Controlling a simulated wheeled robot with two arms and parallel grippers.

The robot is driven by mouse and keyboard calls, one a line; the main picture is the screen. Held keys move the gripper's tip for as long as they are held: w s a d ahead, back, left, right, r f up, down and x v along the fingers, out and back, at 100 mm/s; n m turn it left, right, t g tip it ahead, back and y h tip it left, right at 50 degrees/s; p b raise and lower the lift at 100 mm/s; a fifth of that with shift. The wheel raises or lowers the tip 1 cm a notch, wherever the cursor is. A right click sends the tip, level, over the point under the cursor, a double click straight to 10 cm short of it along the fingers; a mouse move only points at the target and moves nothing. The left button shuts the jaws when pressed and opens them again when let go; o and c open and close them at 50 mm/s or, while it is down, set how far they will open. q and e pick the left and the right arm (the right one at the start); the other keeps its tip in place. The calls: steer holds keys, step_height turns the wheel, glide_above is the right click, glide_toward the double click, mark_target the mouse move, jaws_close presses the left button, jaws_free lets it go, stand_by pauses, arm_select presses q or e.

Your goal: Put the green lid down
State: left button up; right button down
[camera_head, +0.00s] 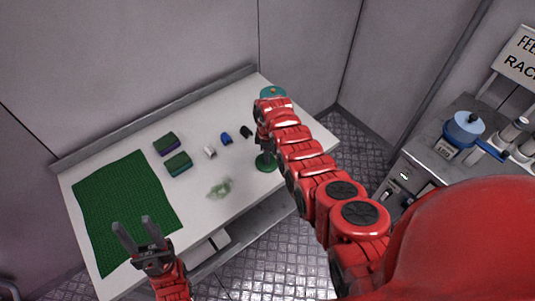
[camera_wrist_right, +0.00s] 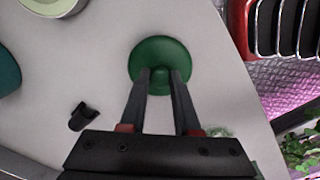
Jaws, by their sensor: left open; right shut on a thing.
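The round dark green lid (camera_head: 266,163) is near the table's right front edge in the head view. In the right wrist view the green lid (camera_wrist_right: 160,52) shows from above, flat side down, with the fingers on its central knob. My right gripper (camera_wrist_right: 160,82) is shut on the lid. I cannot tell whether the lid touches the table or hangs just above it. In the head view my right arm partly hides this gripper. My left gripper (camera_head: 132,232) is open and empty over the front edge of the green mat (camera_head: 125,205).
The white table (camera_head: 240,185) also holds two sponges (camera_head: 178,163), a white item (camera_head: 210,152), a blue item (camera_head: 226,138), a black piece (camera_head: 246,132) and a teal round thing (camera_head: 273,91) at the back right. A green smear (camera_head: 220,189) lies near the front. A blue pan (camera_head: 465,128) stands on a side counter.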

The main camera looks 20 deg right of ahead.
steer(key=shift+f, duration=0.1)
steer(key=shift+f, duration=0.15)
steer(key=c, duration=0.6)
jaws_free()
steer(key=shift+c, duration=0.2)
